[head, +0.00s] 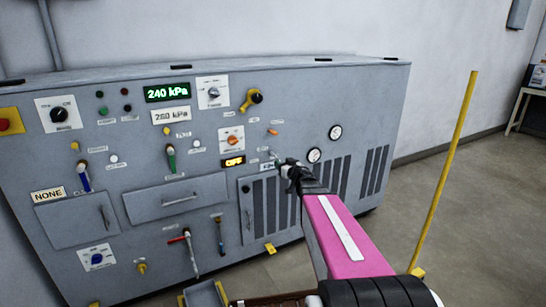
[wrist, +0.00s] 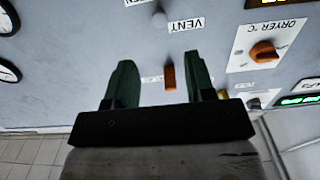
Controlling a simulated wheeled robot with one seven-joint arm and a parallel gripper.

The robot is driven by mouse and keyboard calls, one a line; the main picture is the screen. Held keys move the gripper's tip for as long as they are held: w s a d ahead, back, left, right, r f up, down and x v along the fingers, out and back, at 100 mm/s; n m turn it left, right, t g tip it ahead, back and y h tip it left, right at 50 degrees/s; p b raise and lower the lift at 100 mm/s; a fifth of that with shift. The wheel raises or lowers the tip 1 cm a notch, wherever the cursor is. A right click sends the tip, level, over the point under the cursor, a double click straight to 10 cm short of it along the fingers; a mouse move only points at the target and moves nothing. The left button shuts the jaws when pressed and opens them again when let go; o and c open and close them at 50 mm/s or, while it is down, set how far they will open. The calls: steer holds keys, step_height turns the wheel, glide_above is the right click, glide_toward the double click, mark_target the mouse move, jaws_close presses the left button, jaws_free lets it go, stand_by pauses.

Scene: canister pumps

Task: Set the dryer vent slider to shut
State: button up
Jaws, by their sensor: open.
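The wrist view shows the grey panel upside down. There, a label reading VENT (wrist: 185,25) has a small grey knob (wrist: 158,17) beside it, beyond my fingertips. A small orange piece (wrist: 170,77) shows between my two green fingers, nearer the right one; I cannot tell its depth from them. It also shows in the head view (head: 272,131). I cannot tell for sure which of the two is the vent slider, nor its setting. My gripper (wrist: 159,62) is open and empty, facing the panel; in the head view (head: 284,166) it is near the panel's middle right.
An orange dial (wrist: 264,52) labelled DRYER °C is beside the fingers. The cabinet (head: 330,80) carries several dials, levers and displays, with two round gauges (head: 314,155) right of my gripper. A yellow post (head: 448,170) stands at the right.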

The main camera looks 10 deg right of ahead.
mark_target(273, 154)
steer(key=x, duration=1)
steer(key=shift+w, duration=0.3)
jaws_close()
